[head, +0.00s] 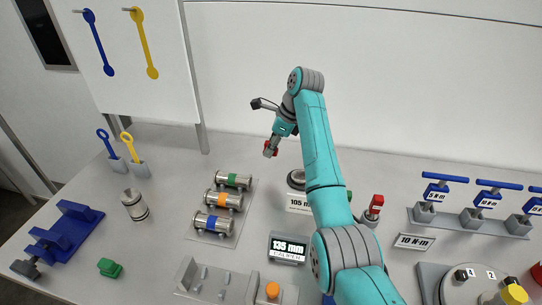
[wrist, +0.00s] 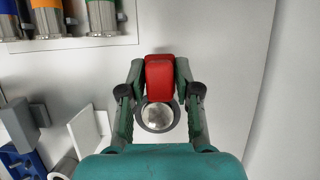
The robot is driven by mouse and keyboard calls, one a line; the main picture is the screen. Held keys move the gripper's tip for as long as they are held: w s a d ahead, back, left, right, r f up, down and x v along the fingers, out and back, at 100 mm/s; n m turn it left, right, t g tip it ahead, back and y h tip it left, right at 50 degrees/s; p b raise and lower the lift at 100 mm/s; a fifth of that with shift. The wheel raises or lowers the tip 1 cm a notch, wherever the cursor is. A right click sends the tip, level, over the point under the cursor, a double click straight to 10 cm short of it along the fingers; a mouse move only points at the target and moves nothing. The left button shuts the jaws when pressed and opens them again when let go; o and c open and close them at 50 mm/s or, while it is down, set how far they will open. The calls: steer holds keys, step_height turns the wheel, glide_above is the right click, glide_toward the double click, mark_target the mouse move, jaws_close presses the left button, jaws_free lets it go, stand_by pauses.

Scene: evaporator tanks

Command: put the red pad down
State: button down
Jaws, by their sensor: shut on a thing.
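The red pad (head: 270,149) is in the air above the back middle of the table, held at the end of my arm. In the wrist view the red pad (wrist: 160,75) sits between the two fingertips of my gripper (wrist: 160,88), which is shut on it. In the head view my gripper (head: 274,143) points down and the pad is clear of the table. A round shiny disc with a dark rim (wrist: 157,115) shows between the fingers, beyond the pad. The pad's underside is hidden.
Cylinders with green (head: 233,181), orange (head: 223,201) and blue (head: 212,222) bands lie on a plate at left of centre. A round dark-rimmed piece (head: 296,179) stands behind the "105" sign (head: 299,202). A green block (head: 110,268) lies front left. A red-topped piece (head: 375,204) stands at right.

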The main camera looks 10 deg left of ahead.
mark_target(269, 173)
step_height(269, 173, down, 8)
steer(key=shift+r, duration=0.1)
steer(key=shift+f, duration=0.65)
steer(key=c, duration=0.8)
jaws_free()
steer(key=shift+s+f, duration=0.1)
steer(key=shift+f, duration=0.1)
steer(key=shift+d, duration=0.1)
steer(key=shift+r, duration=0.55)
steer(key=v, duration=1.1)
steer(key=shift+d, duration=0.1)
steer(key=shift+w, duration=0.25)
